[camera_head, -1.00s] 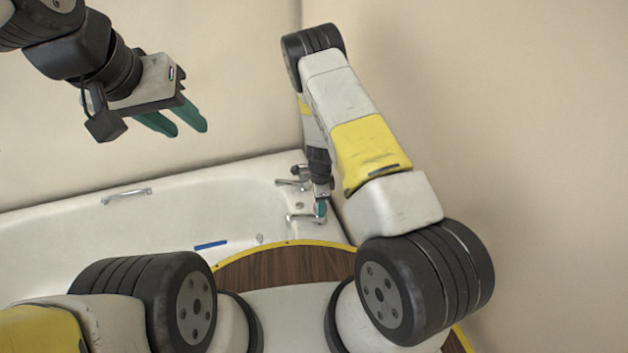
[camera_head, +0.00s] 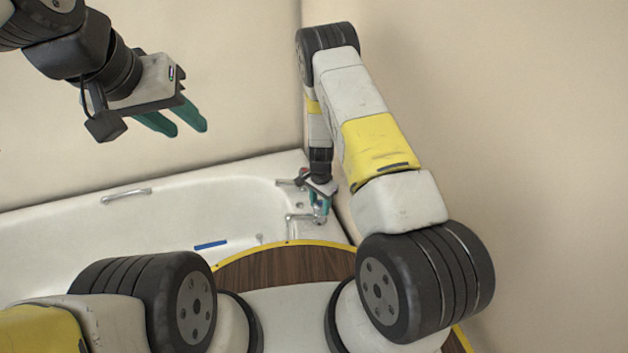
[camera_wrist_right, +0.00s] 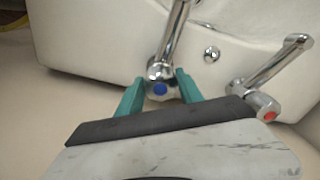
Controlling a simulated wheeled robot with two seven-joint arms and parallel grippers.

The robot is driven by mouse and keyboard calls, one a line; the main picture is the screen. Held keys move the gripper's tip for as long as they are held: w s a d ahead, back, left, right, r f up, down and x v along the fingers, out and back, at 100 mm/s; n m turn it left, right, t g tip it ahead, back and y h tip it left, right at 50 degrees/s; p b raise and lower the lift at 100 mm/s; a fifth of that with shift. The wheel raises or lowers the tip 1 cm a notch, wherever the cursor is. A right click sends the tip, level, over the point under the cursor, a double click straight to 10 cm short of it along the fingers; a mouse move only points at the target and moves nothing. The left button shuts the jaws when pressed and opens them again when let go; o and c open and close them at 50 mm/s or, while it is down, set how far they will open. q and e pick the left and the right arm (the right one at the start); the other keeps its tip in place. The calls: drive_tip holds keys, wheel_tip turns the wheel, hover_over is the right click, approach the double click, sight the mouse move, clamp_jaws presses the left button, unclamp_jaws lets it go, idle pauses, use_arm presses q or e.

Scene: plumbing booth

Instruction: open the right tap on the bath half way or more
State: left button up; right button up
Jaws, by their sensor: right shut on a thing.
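The white bath (camera_head: 130,240) stands along the back wall, with two chrome taps at its right end. In the right wrist view the tap with the blue mark (camera_wrist_right: 160,90) sits between the teal fingers of my right gripper (camera_wrist_right: 160,80), which is shut on its handle. The tap with the red mark (camera_wrist_right: 268,114) is to the right there, outside the fingers. In the head view my right gripper (camera_head: 319,206) is at the nearer tap (camera_head: 296,217) and partly hides the handle. My left gripper (camera_head: 187,130) is open and empty, high above the bath.
Walls rise behind the bath and close on the right of my right arm. A grab handle (camera_head: 127,195) is on the bath's far rim. A wooden surface with a yellow edge (camera_head: 285,259) is in front.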

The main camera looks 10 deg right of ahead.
sight(320, 203)
drive_tip(key=n, duration=1.1)
drive_tip(key=shift+d+n, duration=0.1)
drive_tip(key=shift+n, duration=1.7)
drive_tip(key=o, duration=1.4)
wheel_tip(320, 203, up, 8)
drive_tip(key=shift+f, duration=0.1)
